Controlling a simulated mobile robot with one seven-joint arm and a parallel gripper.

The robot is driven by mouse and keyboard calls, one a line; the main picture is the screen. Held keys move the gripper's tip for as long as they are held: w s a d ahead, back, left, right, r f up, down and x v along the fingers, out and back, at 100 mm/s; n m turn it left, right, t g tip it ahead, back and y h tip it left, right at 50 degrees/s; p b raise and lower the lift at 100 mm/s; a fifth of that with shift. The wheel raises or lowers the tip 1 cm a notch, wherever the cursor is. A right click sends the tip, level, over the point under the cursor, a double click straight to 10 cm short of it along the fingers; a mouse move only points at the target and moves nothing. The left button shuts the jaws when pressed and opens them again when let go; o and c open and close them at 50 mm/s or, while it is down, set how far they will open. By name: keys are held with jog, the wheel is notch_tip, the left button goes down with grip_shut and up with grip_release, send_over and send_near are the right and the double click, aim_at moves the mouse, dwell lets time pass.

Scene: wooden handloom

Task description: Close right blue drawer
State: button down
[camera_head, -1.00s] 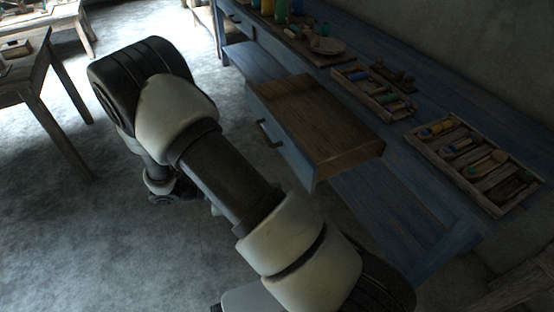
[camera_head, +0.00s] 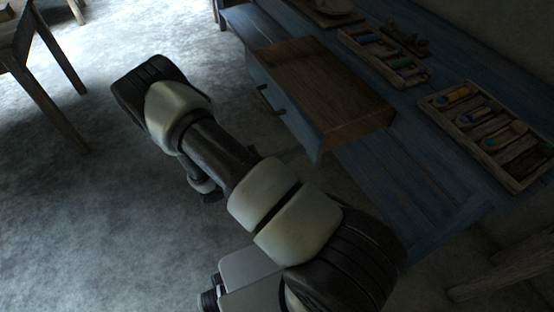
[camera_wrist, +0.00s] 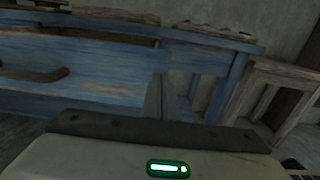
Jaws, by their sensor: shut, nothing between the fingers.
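The right blue drawer (camera_head: 283,110) is pulled well out of the blue table in the head view. Its blue front with a curved handle (camera_head: 268,100) faces left, and its wooden top side shows brown. In the wrist view, the drawer front (camera_wrist: 100,68) spans the left and middle, with the handle (camera_wrist: 34,75) at far left. My gripper (camera_wrist: 161,90) is shut and empty, its fingers pointing toward the right part of the blue front. I cannot tell whether they touch it. In the head view, my arm stands left of and below the drawer, and the fingers cannot be made out.
The blue table (camera_head: 410,190) carries wooden trays (camera_head: 490,130) of coloured spools and tools. A wooden table (camera_head: 22,45) stands at upper left. Grey floor (camera_head: 110,215) is open left of my arm. A wooden frame (camera_wrist: 270,90) stands at right in the wrist view.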

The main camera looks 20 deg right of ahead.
aim_at(350, 130)
jog(key=shift+w+d, duration=0.1)
jog(key=shift+d, duration=1.65)
jog(key=d, duration=2)
jog(key=w+d, duration=0.1)
jog(key=d, duration=0.9)
jog(key=shift+b, duration=0.3)
jog(key=shift+d, duration=0.2)
jog(key=shift+d+r, duration=0.1)
jog(key=shift+d, duration=0.05)
jog(key=shift+d+r, duration=0.1)
jog(key=shift+w, duration=0.1)
jog(key=shift+a, duration=0.3)
jog(key=a, duration=0.4)
jog(key=a+p, duration=0.1)
jog(key=a, duration=0.4)
jog(key=a+p, duration=0.1)
jog(key=a, duration=0.4)
jog(key=shift+s+f, duration=0.2)
jog(key=shift+s, duration=0.15)
